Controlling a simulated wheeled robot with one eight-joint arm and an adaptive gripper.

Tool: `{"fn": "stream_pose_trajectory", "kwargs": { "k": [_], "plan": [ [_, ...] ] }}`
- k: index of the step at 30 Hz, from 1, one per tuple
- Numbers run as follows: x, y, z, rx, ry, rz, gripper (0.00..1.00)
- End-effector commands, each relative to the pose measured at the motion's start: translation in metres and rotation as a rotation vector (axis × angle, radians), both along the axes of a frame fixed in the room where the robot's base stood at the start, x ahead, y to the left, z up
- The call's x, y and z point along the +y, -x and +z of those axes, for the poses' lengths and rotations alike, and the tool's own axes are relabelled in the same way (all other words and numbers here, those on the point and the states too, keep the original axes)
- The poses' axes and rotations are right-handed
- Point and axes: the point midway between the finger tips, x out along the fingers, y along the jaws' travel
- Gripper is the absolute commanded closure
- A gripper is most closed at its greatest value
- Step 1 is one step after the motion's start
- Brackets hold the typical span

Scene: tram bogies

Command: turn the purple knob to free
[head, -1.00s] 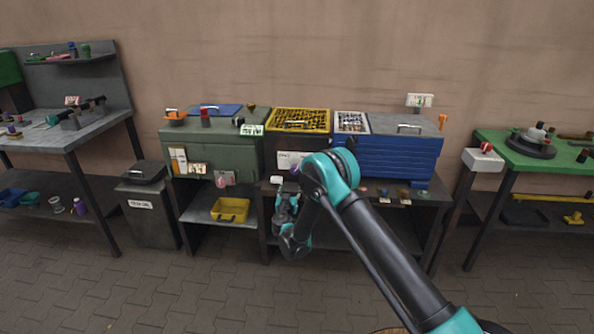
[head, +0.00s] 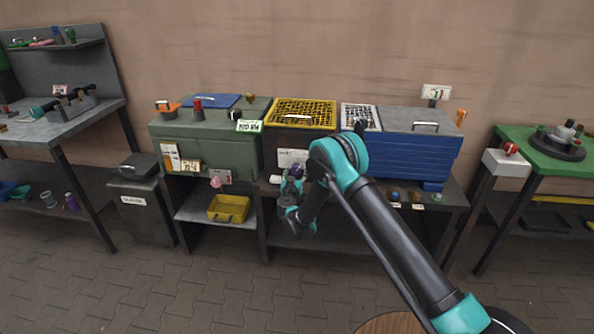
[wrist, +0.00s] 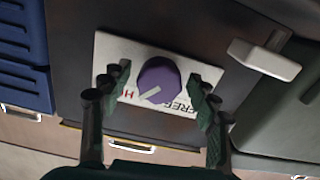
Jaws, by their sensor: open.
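The purple knob (wrist: 159,82) sits on a white label plate (wrist: 110,48) in the wrist view. Its white pointer line slants to the lower left, toward a word starting with H. The word FREE stands to the right of the knob. My gripper (wrist: 160,77) is open, with one finger on each side of the knob and gaps between; whether the fingertips reach the knob's depth is unclear. In the head view my gripper (head: 291,188) is small and partly hidden by my arm, near the knob (head: 297,171) below the yellow-topped unit.
A pale bar handle (wrist: 264,59) sticks out right of the plate in the wrist view. A blue drawer unit (head: 412,157) stands right and a green cabinet (head: 210,135) left. A yellow bin (head: 228,208) sits on the shelf below. Open paved floor lies in front.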

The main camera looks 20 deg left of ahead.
Motion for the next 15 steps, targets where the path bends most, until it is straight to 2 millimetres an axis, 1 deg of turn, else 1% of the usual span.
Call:
{"fn": "stream_pose_trajectory", "kwargs": {
  "k": [2, 12, 14, 15],
  "plan": [
    [0.0000, 0.0000, 0.0000, 0.000, 0.000, 0.000, 0.39],
    [-0.0002, 0.0000, 0.0000, 0.000, 0.000, 0.000, 0.81],
    [-0.0002, 0.0000, 0.0000, 0.000, 0.000, 0.000, 0.89],
    [-0.0002, 0.0000, 0.0000, 0.000, 0.000, 0.000, 0.89]
  ]
}}
